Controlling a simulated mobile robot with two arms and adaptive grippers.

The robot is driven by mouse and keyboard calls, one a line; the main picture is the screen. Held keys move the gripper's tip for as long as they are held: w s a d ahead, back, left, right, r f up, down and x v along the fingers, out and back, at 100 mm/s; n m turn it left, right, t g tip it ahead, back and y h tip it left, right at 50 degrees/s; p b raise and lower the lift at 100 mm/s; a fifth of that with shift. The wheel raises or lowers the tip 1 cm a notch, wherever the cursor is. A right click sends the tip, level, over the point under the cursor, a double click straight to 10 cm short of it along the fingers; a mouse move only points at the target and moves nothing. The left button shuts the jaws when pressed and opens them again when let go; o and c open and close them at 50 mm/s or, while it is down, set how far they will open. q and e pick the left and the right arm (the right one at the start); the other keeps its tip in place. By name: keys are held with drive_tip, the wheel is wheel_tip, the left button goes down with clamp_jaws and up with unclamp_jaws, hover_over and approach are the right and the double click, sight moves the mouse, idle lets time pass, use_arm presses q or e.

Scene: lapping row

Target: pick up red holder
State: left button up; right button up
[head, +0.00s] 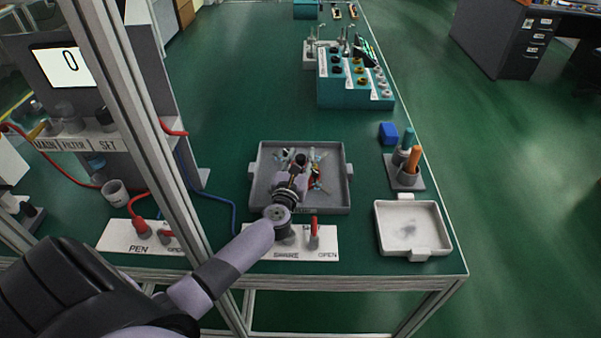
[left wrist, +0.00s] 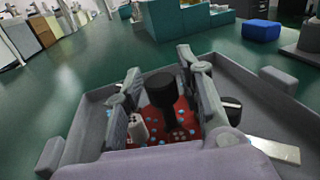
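A red piece with pale blue dots (left wrist: 180,128), which looks like the red holder, lies in a grey tray (left wrist: 85,112). In the head view a bit of red (head: 316,172) shows beside my gripper inside the same tray (head: 345,188). A black knob-like cylinder (left wrist: 160,88) stands over the red piece; I cannot tell if they are joined. My left gripper (left wrist: 163,98), also in the head view (head: 297,168), reaches into the tray. Its fingers are spread on either side of the black cylinder, with gaps. My right gripper is not in view.
Other small parts lie around in the tray. A white tray (head: 402,245) and a grey stand with orange and teal handles (head: 405,180) are to the right. A blue block (head: 388,132) and a teal rack (head: 350,92) stand behind. A metal post (head: 150,140) rises at left.

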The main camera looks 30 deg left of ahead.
use_arm(q)
clamp_jaws()
idle(0.3)
idle(0.5)
drive_tip(key=shift+r, duration=0.1)
